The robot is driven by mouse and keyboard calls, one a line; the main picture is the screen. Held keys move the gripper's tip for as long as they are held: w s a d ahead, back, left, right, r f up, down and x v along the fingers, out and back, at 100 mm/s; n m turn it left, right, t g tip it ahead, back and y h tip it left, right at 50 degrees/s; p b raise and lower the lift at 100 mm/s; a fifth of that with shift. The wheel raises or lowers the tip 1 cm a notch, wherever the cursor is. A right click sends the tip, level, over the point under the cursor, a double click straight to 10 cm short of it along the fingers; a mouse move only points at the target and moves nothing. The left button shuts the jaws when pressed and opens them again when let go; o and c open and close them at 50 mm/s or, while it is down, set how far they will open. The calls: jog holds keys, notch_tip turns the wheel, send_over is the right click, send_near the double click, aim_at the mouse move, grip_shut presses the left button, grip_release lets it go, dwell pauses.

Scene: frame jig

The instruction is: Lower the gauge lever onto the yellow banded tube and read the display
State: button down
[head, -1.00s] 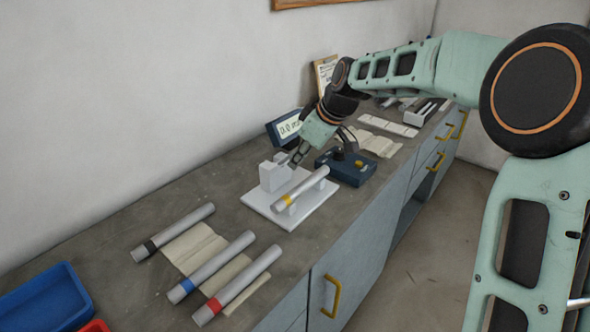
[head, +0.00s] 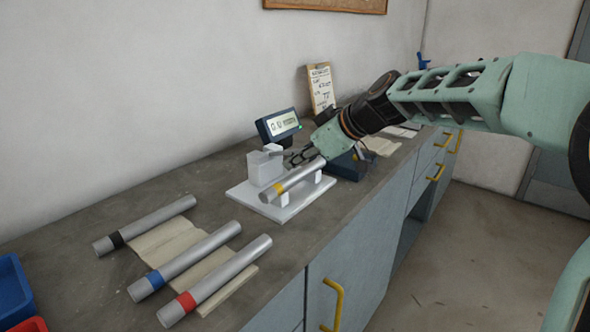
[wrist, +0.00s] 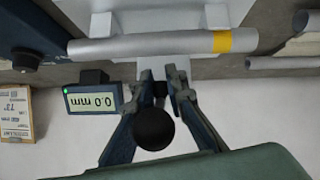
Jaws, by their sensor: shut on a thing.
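The yellow banded tube (head: 300,179) lies on supports on the white gauge stand (head: 288,208); its yellow band is at the near left end. It also shows across the top of the wrist view (wrist: 150,46). My gripper (head: 294,158) is beside the grey gauge block (head: 261,168), just behind the tube. In the wrist view my gripper (wrist: 163,84) is shut on the gauge lever, whose black ball knob (wrist: 153,129) shows between the fingers. Whether the lever touches the tube is hidden. The display (head: 282,125) appears upside down in the wrist view (wrist: 95,102), reading 0.0 mm.
Black (head: 146,224), blue (head: 186,260) and red (head: 216,280) banded tubes lie on cloth at the near left. Blue (head: 12,290) and red (head: 30,325) trays stand at the left edge. A dark blue device (head: 350,165) stands close right of the stand.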

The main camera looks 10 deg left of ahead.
jog(key=shift+w+d+f+b, duration=0.25)
jog(key=shift+d+b, duration=0.1)
jog(key=shift+b, duration=0.25)
jog(key=c, duration=2.1)
grip_release()
jog(key=shift+a+y, duration=0.1)
jog(key=shift+y, duration=0.2)
jog(key=shift+s, duration=0.1)
jog(key=v, duration=1.2)
jog(key=shift+s, duration=0.1)
